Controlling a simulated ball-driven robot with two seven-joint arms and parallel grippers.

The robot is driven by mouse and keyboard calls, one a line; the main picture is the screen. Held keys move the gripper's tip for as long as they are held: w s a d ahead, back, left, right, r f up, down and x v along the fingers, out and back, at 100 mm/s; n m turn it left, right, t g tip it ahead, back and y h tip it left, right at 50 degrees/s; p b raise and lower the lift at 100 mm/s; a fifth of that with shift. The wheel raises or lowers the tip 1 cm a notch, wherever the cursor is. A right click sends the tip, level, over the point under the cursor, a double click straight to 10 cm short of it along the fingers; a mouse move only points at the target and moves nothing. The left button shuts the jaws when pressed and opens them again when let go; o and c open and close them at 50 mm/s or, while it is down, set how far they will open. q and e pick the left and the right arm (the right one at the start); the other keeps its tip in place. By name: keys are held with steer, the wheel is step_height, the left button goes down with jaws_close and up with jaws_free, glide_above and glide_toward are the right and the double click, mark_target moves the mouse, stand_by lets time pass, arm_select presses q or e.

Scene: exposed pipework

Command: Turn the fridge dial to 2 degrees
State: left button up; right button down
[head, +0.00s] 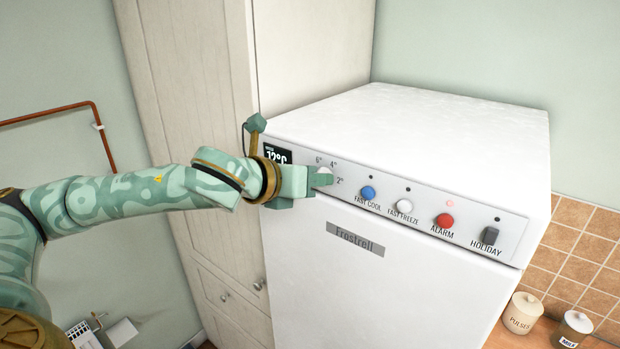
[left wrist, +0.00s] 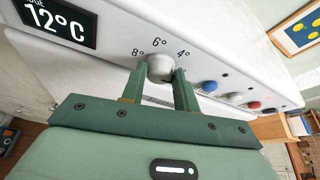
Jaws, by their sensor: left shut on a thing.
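The white fridge (head: 330,270) has a control panel along its top front edge. The white fridge dial (left wrist: 160,67) sits among printed marks; 8°, 6° and 4° can be read in the left wrist view, and 6°, 4° and 2° in the head view. My left gripper (head: 322,181) is shut on the dial, one finger on each side. It also shows in the left wrist view (left wrist: 160,85). The dial's pointer cannot be made out. The display (left wrist: 58,20) reads 12°C. My right gripper is not in view.
Right of the dial are a blue button (head: 368,193), a white button (head: 404,205), a red alarm button (head: 444,220) with a lit lamp, and a dark holiday switch (head: 489,236). A tall cream cupboard (head: 190,100) stands left of the fridge.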

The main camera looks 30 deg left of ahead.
arm_select(q)
steer(key=shift+m, duration=0.3)
stand_by(0.4)
steer(key=o, duration=1)
steer(key=shift+w, duration=0.1)
steer(key=shift+c, duration=0.2)
steer(key=b+v, duration=1.2)
steer(key=v, duration=0.4)
steer(key=shift+d+b, duration=0.2)
steer(key=shift+b, duration=0.2)
